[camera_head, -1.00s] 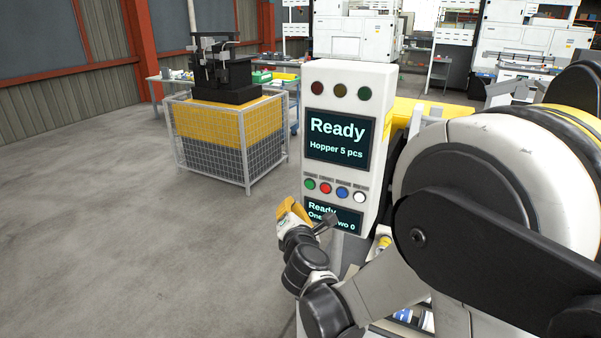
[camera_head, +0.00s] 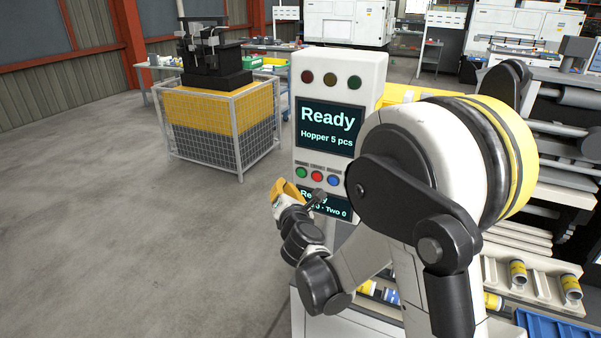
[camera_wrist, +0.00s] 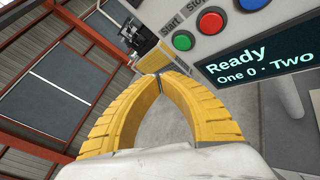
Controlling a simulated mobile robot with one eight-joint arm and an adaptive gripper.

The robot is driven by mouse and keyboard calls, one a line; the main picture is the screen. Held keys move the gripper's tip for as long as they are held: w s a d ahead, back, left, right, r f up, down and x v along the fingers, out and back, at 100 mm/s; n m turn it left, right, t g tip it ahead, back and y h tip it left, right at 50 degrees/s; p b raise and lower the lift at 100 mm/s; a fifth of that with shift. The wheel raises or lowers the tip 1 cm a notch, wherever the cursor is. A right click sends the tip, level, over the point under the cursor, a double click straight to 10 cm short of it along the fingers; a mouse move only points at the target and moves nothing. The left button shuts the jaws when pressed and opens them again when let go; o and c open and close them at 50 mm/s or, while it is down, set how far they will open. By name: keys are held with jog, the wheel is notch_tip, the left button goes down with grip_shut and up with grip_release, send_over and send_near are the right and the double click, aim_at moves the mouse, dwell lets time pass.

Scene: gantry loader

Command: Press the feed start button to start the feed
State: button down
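The green button (camera_head: 302,172) is at the left end of the button row on the white control panel (camera_head: 340,66). In the wrist view the green button (camera_wrist: 183,40) sits under a label reading "Start". My gripper (camera_head: 281,188) is just below and left of the green button in the head view. In the wrist view its yellow fingers (camera_wrist: 160,75) meet at the tips with nothing between them. The tips appear apart from the button. The upper screen (camera_head: 328,127) reads "Ready, Hopper 5 pcs". The lower screen (camera_wrist: 262,58) also reads "Ready".
A red button (camera_head: 317,176) and a blue button (camera_head: 333,181) are right of the green one. A mesh cage (camera_head: 222,130) stands behind on the left. Yellow-banded cylinders (camera_head: 518,272) lie in a rack at right. Open floor lies left of the panel.

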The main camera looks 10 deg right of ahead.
aim_at(294, 175)
jog(key=shift+w+d, duration=0.65)
jog(key=shift+w, duration=0.25)
jog(key=shift+w+d, duration=0.65)
jog(key=shift+w, duration=0.25)
jog(key=shift+w+d+b, duration=0.25)
jog(key=shift+w+b, duration=0.05)
jog(key=shift+b, duration=0.05)
jog(key=shift+w+d, duration=0.25)
jog(key=shift+w, duration=0.05)
dwell(0.8)
jog(key=shift+s+a, duration=0.1)
jog(key=shift+s+a+b, duration=0.4)
jog(key=shift+s, duration=0.15)
jog(key=s+a, duration=0.1)
jog(key=s, duration=0.1)
jog(key=s+a+b, duration=0.1)
jog(key=s+a, duration=0.1)
dwell(0.6)
